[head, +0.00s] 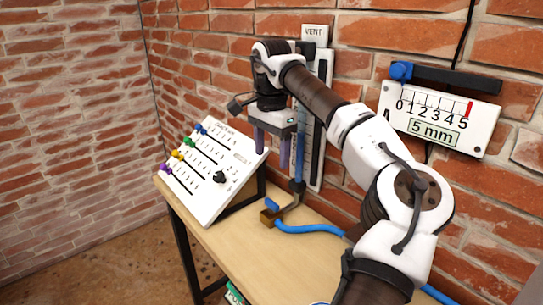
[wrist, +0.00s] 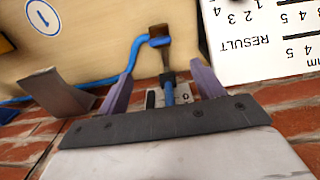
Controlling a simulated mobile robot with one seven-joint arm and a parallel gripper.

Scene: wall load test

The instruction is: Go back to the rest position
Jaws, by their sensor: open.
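My gripper (head: 271,154) is in front of the brick wall, above the workbench, with its two purple fingers pointing down. In the wrist view my gripper (wrist: 163,86) has its fingers spread apart, with nothing held between them. A vertical gauge with a blue tube (head: 299,150) stands on the wall just behind and right of the fingers. My arm hides part of the gauge. In the wrist view the lower blue tube (wrist: 168,92) shows between the fingers in the picture; whether they touch it I cannot tell.
A sloped white panel (head: 212,172) with coloured sliders and a black knob stands left on the bench (head: 255,240). A brown block with a blue lever (head: 271,213) and a blue hose (head: 310,229) lie below the gauge. A crack-width gauge (head: 437,122) reading 5 mm hangs right.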

